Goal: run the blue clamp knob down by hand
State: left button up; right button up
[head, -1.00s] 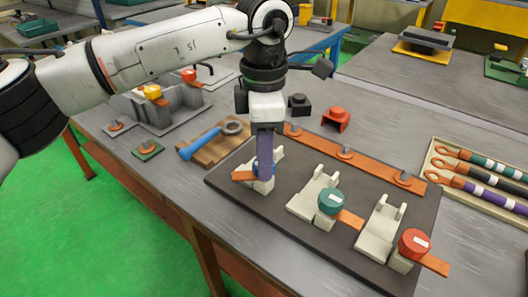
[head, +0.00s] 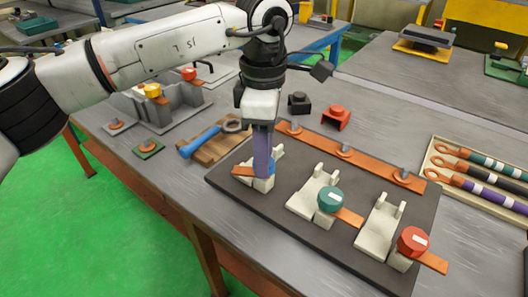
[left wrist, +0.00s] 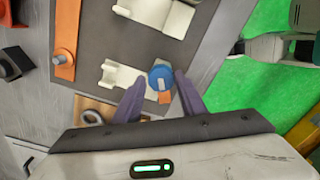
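The blue clamp knob (left wrist: 161,76) sits on a pale clamp block (left wrist: 121,75) with a copper tab (left wrist: 165,97) beside it. In the head view the knob (head: 271,167) is mostly hidden behind my purple finger. My left gripper (head: 263,172) points down at it. In the left wrist view the two fingers of the gripper (left wrist: 160,79) stand apart on either side of the knob. Narrow gaps show beside it, so the fingers look open. My right gripper is in neither current view.
On the same dark plate (head: 230,185) stand a green-knob clamp (head: 331,201) and a red-knob clamp (head: 413,242). A copper bar (head: 375,167) runs behind them. A blue-handled wrench (head: 200,146) lies on a wooden board to the left. A tray of cables (head: 432,170) is at right.

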pick_arm(q)
jog(key=o, duration=0.3)
jog(key=shift+r, duration=0.2)
jog(key=shift+f, duration=0.15)
notch_tip(320, 180, up, 10)
jog(key=shift+r, duration=0.2)
